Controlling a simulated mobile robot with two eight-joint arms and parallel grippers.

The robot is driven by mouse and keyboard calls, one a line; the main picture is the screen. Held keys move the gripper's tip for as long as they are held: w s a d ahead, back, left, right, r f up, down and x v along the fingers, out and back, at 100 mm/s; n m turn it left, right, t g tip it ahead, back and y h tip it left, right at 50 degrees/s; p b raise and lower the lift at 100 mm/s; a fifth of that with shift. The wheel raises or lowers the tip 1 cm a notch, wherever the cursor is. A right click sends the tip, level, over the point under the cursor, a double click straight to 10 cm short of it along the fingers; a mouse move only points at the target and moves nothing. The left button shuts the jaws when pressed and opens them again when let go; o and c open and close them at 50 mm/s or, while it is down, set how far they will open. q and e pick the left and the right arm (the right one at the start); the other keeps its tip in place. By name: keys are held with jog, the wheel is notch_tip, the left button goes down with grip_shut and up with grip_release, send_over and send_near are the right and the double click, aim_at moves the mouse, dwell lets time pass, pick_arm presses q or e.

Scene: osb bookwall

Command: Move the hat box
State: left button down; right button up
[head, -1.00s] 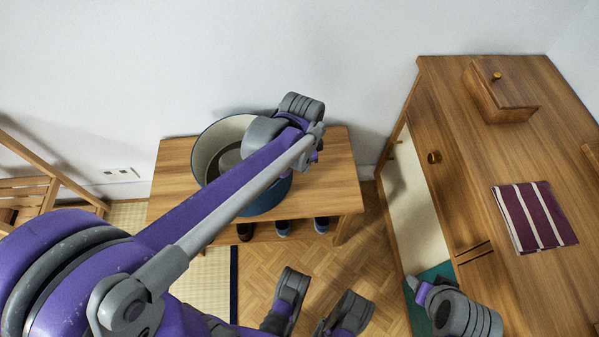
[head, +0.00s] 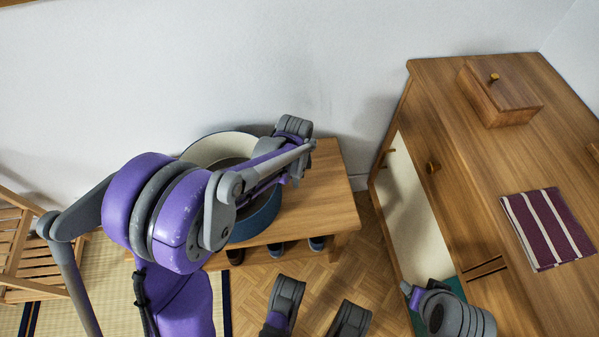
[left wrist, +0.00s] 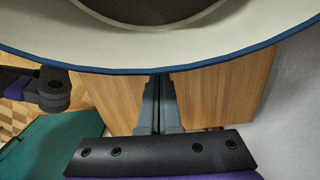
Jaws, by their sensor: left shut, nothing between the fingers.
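The hat box (head: 262,217) is a round, open tub with a blue outside and a cream inside. It stands upright on the wooden bench (head: 330,185), partly hidden by my left arm in the head view. In the left wrist view its blue rim (left wrist: 110,71) crosses the upper part, with the cream inside above it. My left gripper (left wrist: 159,88) is shut and empty, its tips at the outer side of the rim; contact cannot be told. In the head view its fingers are hidden behind my arm.
Dark footwear (head: 276,249) sits under the bench. A wooden cabinet (head: 470,180) at the right bears a small wooden box (head: 498,100) and a striped maroon cloth (head: 547,228). A slatted wooden chair (head: 20,250) is at the left. A white wall closes the back.

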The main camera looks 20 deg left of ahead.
pick_arm(q)
jog(key=shift+s+a+r, duration=0.1)
jog(key=shift+s+a, duration=0.3)
jog(key=shift+a, duration=0.3)
jog(key=shift+s+a+r, duration=0.1)
jog(key=shift+s+a, duration=0.25)
jog(key=shift+a, duration=0.3)
jog(key=shift+a, duration=0.1)
jog(key=s+a, duration=0.2)
jog(key=a, duration=0.3)
jog(key=s+a+p, duration=0.1)
jog(key=s+a, duration=0.2)
jog(key=a, duration=0.1)
jog(key=s+a, duration=0.3)
jog(key=a, duration=0.2)
jog(key=shift+a+p, duration=0.3)
jog(key=shift+p, duration=0.05)
jog(key=shift+d, duration=0.1)
